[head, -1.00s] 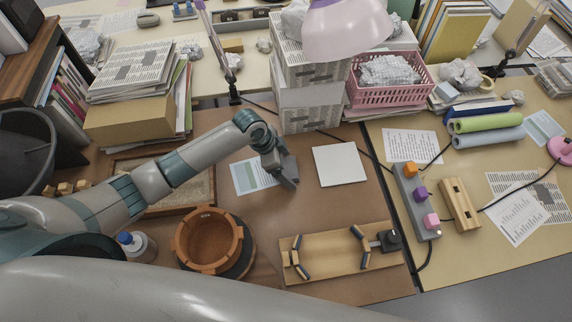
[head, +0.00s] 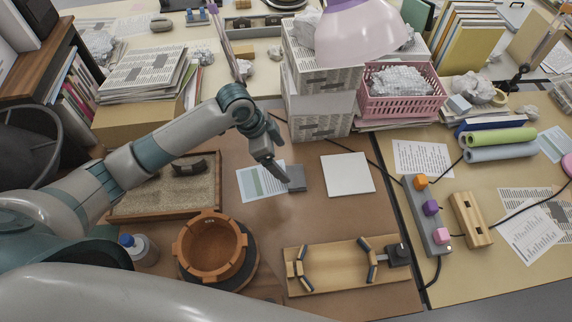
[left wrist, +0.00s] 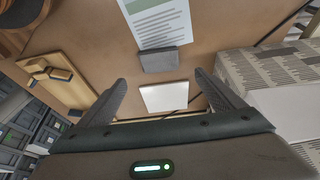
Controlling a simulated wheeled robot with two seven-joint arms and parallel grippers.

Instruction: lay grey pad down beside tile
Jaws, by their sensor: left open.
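The grey pad (head: 296,178) lies flat on the brown mat, its left side at the right edge of a printed sheet. The white square tile (head: 347,174) lies to its right, with a narrow gap between them. My left gripper (head: 275,174) is just left of the pad, above the sheet, apart from the pad. In the left wrist view, its two fingers are spread and empty (left wrist: 160,76); the pad (left wrist: 159,60) and the tile (left wrist: 164,97) show between and beyond them. My right gripper is not in view.
The printed sheet (head: 258,183) lies left of the pad. A sand tray (head: 143,211) with a dark piece, an orange-brown pot (head: 215,249) and a wooden jig (head: 335,281) stand nearer. Stacked boxes (head: 322,105) and a lamp shade are behind. Bare mat lies in front of pad and tile.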

